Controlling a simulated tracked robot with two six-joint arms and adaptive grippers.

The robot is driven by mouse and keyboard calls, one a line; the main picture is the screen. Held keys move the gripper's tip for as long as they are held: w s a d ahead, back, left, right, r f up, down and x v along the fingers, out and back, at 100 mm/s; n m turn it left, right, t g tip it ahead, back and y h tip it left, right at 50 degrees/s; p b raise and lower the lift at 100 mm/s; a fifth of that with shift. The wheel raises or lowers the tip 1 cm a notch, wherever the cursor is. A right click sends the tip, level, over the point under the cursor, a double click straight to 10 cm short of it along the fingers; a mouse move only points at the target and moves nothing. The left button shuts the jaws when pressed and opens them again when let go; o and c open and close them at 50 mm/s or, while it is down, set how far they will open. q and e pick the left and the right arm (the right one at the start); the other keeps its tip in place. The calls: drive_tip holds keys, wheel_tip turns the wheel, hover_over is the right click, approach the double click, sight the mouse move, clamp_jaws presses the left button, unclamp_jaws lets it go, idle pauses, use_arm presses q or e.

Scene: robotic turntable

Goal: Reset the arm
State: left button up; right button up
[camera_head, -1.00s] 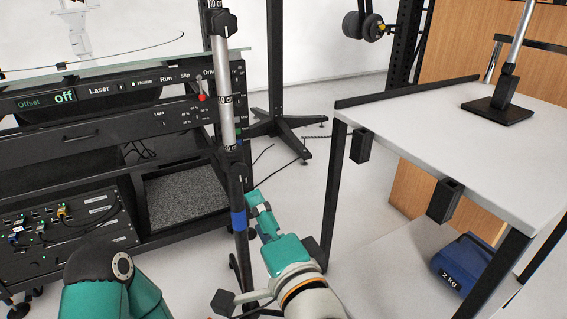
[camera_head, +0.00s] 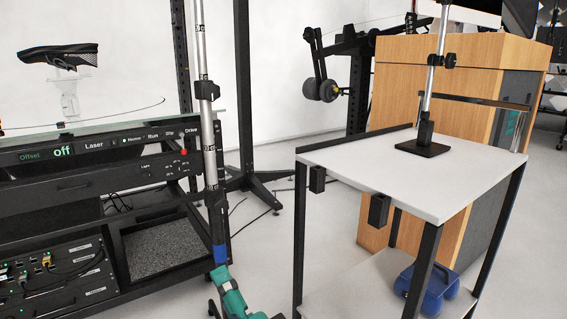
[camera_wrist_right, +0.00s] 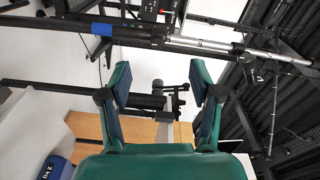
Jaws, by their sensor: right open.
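My right gripper (camera_head: 232,297) is a teal shape at the bottom edge of the head view, just below the blue band of a silver and black upright pole (camera_head: 208,130). In the right wrist view the two teal fingers of the right gripper (camera_wrist_right: 160,76) are spread apart with nothing between them. The pole with its blue band (camera_wrist_right: 102,29) crosses beyond the fingertips there. I cannot tell whether the gripper touches the pole. My left gripper is not in view.
A black turntable console (camera_head: 85,190) stands left, with a dark shoe (camera_head: 58,55) above it. A white-topped table (camera_head: 370,175) stands right, bearing a pole on a black base (camera_head: 423,147). A blue weight (camera_head: 428,290) sits on its lower shelf.

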drive_tip(key=w+d+f+m+g+h+p, duration=0.2)
drive_tip(key=w+d+f+h, duration=0.15)
drive_tip(key=d+f, duration=0.6)
drive_tip(key=w+d+f+m+g+h+p, duration=0.1)
drive_tip(key=w+d+f+g+h+p, duration=0.2)
drive_tip(key=d+f, duration=0.65)
drive_tip(key=s+d+f+n+g, duration=0.1)
drive_tip(key=s+d+f+g, duration=0.15)
drive_tip(key=f, duration=1.05)
drive_tip(key=s+f+n+g+p, duration=0.1)
drive_tip(key=s+f+n+g, duration=0.15)
drive_tip(key=s+f, duration=0.4)
drive_tip(key=s+f+n+g+p, duration=0.1)
drive_tip(key=s+f+n+g, duration=0.2)
drive_tip(key=s, duration=0.6)
drive_tip(key=s+r+n+g+p, duration=0.1)
drive_tip(key=r+n+p, duration=0.1)
drive_tip(key=r+p, duration=1.6)
drive_tip(key=s+a+r+n+g+y+p, duration=0.1)
drive_tip(key=s+r+n+p, duration=0.1)
drive_tip(key=r+p, duration=1.6)
drive_tip(key=shift+s+r+p, duration=0.25)
drive_tip(key=shift+r+p, duration=0.15)
drive_tip(key=shift+p, duration=0.7)
